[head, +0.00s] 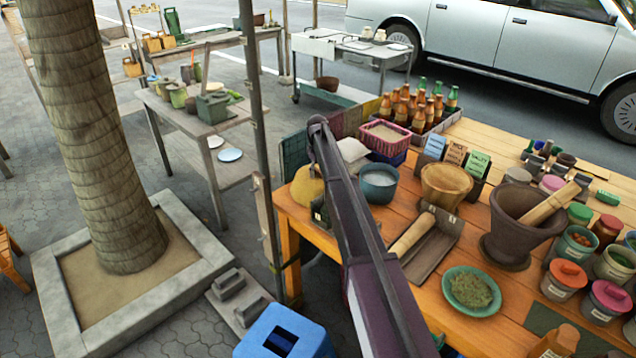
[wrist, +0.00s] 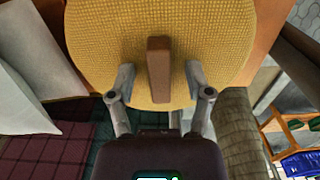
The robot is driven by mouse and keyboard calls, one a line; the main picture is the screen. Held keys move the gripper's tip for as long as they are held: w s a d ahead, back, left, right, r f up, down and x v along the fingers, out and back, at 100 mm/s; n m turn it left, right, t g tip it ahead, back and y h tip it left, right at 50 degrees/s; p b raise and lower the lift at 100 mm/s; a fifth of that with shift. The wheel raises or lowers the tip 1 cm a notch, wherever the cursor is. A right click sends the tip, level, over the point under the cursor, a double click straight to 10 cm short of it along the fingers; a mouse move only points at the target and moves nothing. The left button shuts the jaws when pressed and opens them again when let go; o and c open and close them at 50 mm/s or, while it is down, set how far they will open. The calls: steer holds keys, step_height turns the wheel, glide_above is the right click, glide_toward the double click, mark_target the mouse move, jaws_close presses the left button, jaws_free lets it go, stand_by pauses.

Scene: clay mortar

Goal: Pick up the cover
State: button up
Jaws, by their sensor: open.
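The cover (wrist: 95,35) is a yellow woven piece with a brown block handle (wrist: 158,70) standing up in its middle. It fills the upper part of the wrist view. My gripper (wrist: 159,75) is open, with one finger on each side of the handle and a gap on both sides. In the head view the cover (head: 306,186) sits at the left corner of the orange wooden table (head: 290,215), partly hidden by my arm. My gripper is mostly hidden there behind the arm.
A blue-grey bowl (head: 379,182), a wooden bowl (head: 446,182) and a pink basket (head: 384,137) stand right of the cover. A thin post (head: 256,110) rises left of the table.

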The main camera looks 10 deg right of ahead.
stand_by(0.5)
jaws_close()
steer(key=shift+r, duration=0.2)
step_height(320, 180, up, 18)
steer(key=p, duration=1.8)
steer(key=shift+f, duration=0.2)
steer(key=shift+r, duration=0.1)
